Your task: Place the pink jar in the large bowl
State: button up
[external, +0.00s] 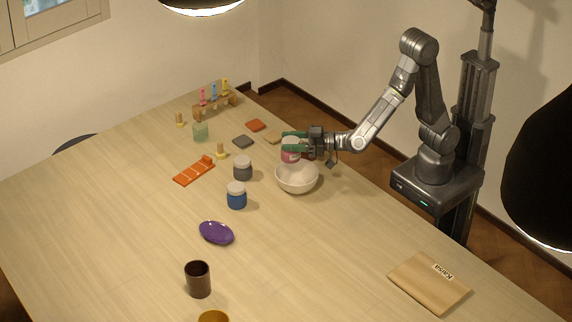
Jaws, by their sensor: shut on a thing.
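The pink jar (291,156) has a whitish lid and is between the green fingers of my gripper (291,142). My gripper is shut on it and comes in from the right. The large bowl (297,178) is cream white and stands on the table near its right edge. The jar is at the bowl's far rim in the picture, over or just behind it; I cannot tell whether it touches the bowl. The fingers hide part of the jar.
A grey jar (243,170) and a blue jar (236,197) stand left of the bowl. Small tiles (243,142) lie behind. The table's middle right is clear.

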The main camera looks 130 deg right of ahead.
aim_at(291, 153)
notch_tip(291, 153, down, 4)
jog(key=shift+r, duration=0.2)
jog(key=shift+f+b, duration=0.4)
jog(key=shift+b, duration=0.2)
jog(key=shift+f, duration=0.2)
jog(key=o, duration=1.1)
jog(key=shift+o, duration=0.2)
